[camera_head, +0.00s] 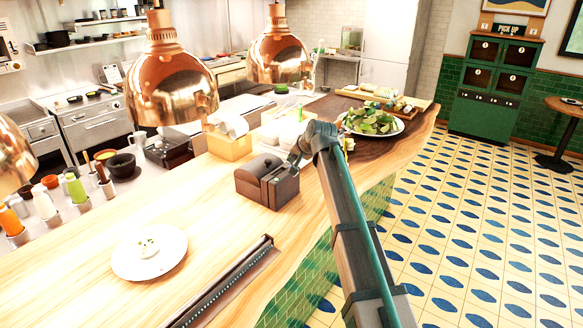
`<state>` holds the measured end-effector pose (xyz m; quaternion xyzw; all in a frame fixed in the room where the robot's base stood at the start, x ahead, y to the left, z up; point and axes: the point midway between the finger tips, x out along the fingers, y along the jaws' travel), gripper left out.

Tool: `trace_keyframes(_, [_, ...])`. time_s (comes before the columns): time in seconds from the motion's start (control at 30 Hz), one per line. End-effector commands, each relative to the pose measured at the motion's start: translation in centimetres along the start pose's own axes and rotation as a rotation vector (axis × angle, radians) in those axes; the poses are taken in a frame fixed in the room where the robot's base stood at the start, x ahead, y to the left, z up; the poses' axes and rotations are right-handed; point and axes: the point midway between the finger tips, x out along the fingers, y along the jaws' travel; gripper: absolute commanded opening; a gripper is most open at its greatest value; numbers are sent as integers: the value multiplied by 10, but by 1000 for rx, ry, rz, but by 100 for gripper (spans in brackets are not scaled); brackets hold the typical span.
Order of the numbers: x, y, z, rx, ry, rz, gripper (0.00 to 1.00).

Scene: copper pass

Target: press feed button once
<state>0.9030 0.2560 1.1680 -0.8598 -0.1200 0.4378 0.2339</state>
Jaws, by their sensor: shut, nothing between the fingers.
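A dark brown box-shaped machine (267,182), which looks like a ticket printer, sits on the wooden counter near the middle of the view. I cannot make out a feed button on it; it is too small or hidden. My gripper (292,163) is shut and empty, just above the back right part of the machine's top. I cannot tell whether its fingertips touch the machine. My arm reaches in from the lower right and hides part of the counter behind it.
A white plate (149,262) is at the front left, and a dark slotted rail (225,285) lies along the front edge. A salad plate (355,131) stands behind my arm. Copper lamps (172,95) hang over the counter. An orange-yellow box (230,147) is behind the machine.

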Motion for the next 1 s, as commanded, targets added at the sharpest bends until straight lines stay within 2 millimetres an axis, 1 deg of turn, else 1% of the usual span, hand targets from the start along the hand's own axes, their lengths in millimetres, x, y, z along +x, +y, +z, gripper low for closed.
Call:
trace_keyframes(0.4, [6, 4, 5, 0, 0, 0, 0])
trace_keyframes(1.0, [8, 6, 6, 0, 0, 0, 0])
